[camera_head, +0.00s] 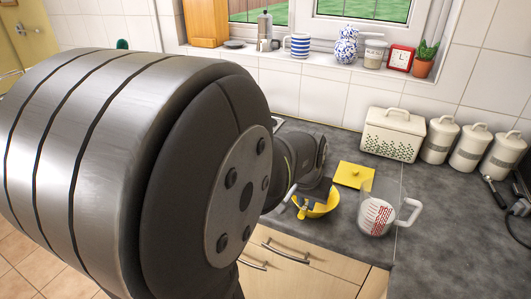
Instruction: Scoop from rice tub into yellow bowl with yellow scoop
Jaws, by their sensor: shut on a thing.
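My gripper (306,197) is low over the worktop's front edge, small and partly turned away. It is shut on what looks like the yellow scoop (301,212), of which only a small yellow part shows below the jaws. The yellow bowl (325,207) is on the worktop just below and right of the gripper, partly hidden by it. I cannot tell whether the scoop touches the bowl or holds rice. I cannot make out a rice tub; my arm covers much of the left and middle of the view.
A clear measuring jug (377,217) with red marks stands right of the bowl. A flat yellow lid (354,175) lies behind it. A white bread bin (393,134) and several white canisters (438,139) stand along the wall.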

